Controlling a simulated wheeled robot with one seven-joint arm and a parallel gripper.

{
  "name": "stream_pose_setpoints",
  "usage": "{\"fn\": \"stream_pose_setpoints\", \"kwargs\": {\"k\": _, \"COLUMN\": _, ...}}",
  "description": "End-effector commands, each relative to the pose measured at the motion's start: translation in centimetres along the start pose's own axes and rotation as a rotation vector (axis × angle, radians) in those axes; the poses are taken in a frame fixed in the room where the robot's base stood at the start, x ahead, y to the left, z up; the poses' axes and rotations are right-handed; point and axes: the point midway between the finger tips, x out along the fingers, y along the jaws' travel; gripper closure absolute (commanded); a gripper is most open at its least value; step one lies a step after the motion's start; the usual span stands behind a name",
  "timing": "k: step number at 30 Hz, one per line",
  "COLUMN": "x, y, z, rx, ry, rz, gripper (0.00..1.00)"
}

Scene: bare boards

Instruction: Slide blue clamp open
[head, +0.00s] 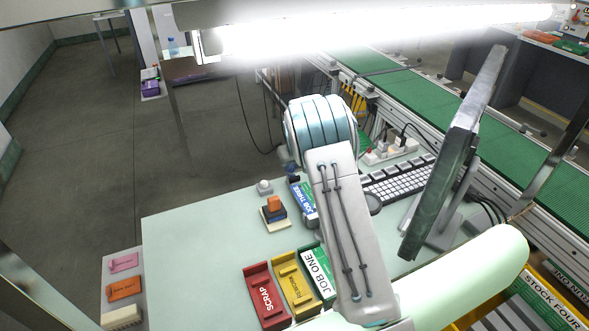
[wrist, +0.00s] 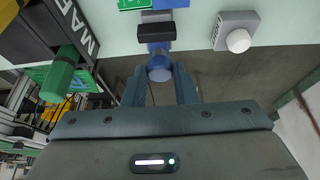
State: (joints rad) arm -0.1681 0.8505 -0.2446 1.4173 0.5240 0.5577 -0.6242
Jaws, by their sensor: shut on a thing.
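The blue clamp (wrist: 160,48) shows at the top middle of the wrist view, with a black bar across it and a round blue end towards me. My gripper (wrist: 160,74) has its two dark blue fingers on either side of that round end and is shut on it. The clamp stands at the edge of the pale table top. How far the clamp is open cannot be told.
A white box with a round knob (wrist: 238,40) sits close to the right of the clamp. A dark box (wrist: 52,30) and a green cylinder (wrist: 60,75) are at left. In the head view, a monitor (head: 455,150), a keyboard (head: 400,183) and a red tray (head: 265,295) surround my arm.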

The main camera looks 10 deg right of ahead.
Motion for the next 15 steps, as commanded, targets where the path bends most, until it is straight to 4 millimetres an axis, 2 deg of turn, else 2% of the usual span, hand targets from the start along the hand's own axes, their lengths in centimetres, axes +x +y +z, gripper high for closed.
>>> {"fn": "stream_pose_setpoints", "kwargs": {"k": 4, "x": 0.42, "y": 0.03, "z": -0.97, "rx": 0.0, "ry": 0.002, "rz": 0.002, "gripper": 1.0}}
{"fn": "stream_pose_setpoints", "kwargs": {"k": 13, "x": 0.35, "y": 0.02, "z": -1.27, "rx": 0.001, "ry": 0.006, "rz": 0.003, "gripper": 1.0}}
{"fn": "stream_pose_setpoints", "kwargs": {"k": 14, "x": 0.34, "y": 0.02, "z": -1.28, "rx": 0.001, "ry": 0.006, "rz": 0.003, "gripper": 0.72}}
{"fn": "stream_pose_setpoints", "kwargs": {"k": 15, "x": 0.33, "y": 0.02, "z": -1.3, "rx": 0.001, "ry": 0.007, "rz": 0.003, "gripper": 0.61}}
